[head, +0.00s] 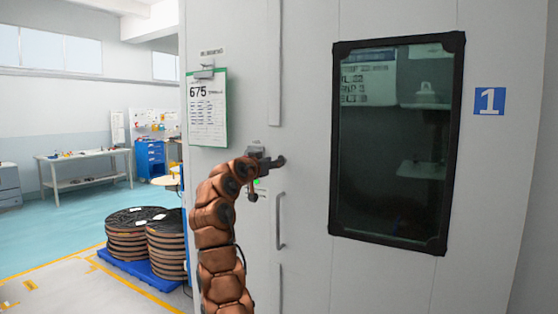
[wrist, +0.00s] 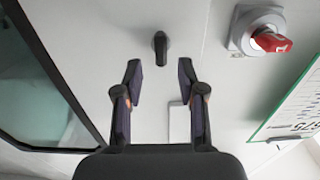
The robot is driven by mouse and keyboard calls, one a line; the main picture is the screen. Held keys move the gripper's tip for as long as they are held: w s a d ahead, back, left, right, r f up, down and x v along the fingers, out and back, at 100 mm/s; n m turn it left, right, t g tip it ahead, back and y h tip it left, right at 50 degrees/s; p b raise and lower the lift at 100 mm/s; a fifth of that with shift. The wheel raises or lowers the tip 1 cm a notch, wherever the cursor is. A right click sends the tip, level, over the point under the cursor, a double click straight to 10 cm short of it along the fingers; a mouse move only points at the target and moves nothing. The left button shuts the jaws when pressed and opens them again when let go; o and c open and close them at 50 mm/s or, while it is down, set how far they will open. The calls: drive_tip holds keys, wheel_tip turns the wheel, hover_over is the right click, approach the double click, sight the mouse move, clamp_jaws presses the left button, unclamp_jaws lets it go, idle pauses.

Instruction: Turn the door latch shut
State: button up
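The door latch (wrist: 160,48) is a small dark lever on the pale cabinet face in the wrist view. Its long side runs up and down in that picture. My gripper (wrist: 157,75) is open, its two dark fingers apart. The latch shows just beyond the fingertips, roughly midway between them, with no visible contact. In the head view my gripper (head: 278,161) is close to the cabinet door (head: 306,130), left of its window. I cannot make out the latch in that view; my gripper and arm cover part of that area.
A red rotary switch (wrist: 270,41) on a grey base sits right of the latch in the wrist view. A vertical door handle (head: 280,222) is below my gripper. A dark-framed window (head: 392,145) is to the right, a hanging sheet (head: 207,110) to the left. Reels (head: 126,235) stand at left.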

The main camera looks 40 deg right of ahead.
drive_tip(key=shift+p+x, duration=0.6)
drive_tip(key=shift+x, duration=1.55)
drive_tip(key=shift+w+f, duration=0.1)
drive_tip(key=shift+c, duration=0.2)
clamp_jaws()
